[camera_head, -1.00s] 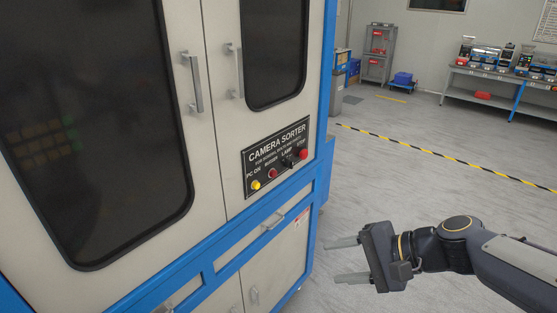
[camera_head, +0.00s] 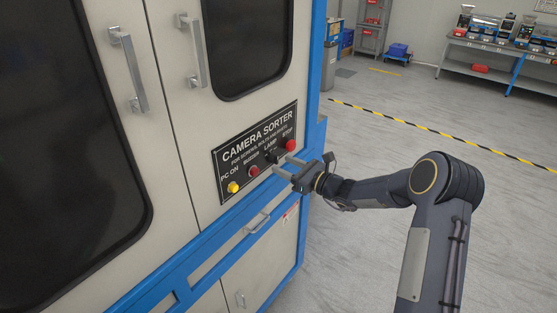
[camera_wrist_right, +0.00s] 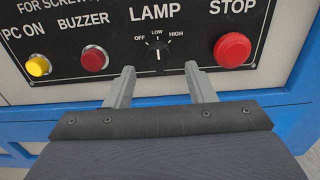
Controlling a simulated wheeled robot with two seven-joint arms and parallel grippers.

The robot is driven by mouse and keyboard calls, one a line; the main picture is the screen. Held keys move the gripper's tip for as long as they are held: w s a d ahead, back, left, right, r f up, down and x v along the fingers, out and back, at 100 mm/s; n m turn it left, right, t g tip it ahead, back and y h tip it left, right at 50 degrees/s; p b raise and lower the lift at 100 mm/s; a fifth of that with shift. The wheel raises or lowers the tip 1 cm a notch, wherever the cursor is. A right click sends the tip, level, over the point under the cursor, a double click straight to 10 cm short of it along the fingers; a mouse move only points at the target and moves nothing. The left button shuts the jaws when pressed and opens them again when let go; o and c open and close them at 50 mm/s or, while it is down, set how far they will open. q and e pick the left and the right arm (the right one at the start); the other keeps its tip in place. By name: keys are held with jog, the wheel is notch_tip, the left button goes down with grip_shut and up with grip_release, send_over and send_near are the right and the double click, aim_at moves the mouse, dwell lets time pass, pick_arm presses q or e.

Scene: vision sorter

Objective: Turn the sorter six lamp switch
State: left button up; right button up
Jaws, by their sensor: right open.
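The black lamp switch (camera_wrist_right: 158,55) is a rotary knob under the word LAMP, with OFF, LOW and HIGH marks. Its white line looks about vertical, toward LOW. It sits on the black camera sorter panel (camera_head: 228,169), and in the head view it is small and partly hidden by my fingers. My right gripper (camera_head: 283,166) is in front of the panel. In the right wrist view its two fingers (camera_wrist_right: 162,82) are apart, one to each side below the knob, with nothing between them. I cannot tell how far the tips are from the panel. My left gripper is not in view.
The red STOP button (camera_wrist_right: 232,49) is right of the knob, close to the right finger. The red buzzer button (camera_wrist_right: 94,60) and yellow PC ON button (camera_wrist_right: 38,66) are to the left. A drawer handle (camera_head: 258,223) is below the panel. Open floor lies to the right.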

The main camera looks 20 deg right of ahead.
aim_at(274, 159)
jog(key=shift+x, duration=1.4)
jog(key=c, duration=1)
jog(key=shift+o, duration=0.2)
jog(key=m, duration=0.3)
jog(key=shift+s+a+m+p, duration=0.1)
jog(key=shift+m+p, duration=0.25)
jog(key=shift+m, duration=0.05)
jog(key=m+p, duration=0.1)
jog(key=m, duration=0.4)
jog(key=shift+r+p, duration=0.1)
jog(key=shift+p, duration=0.3)
jog(key=shift+a, duration=0.1)
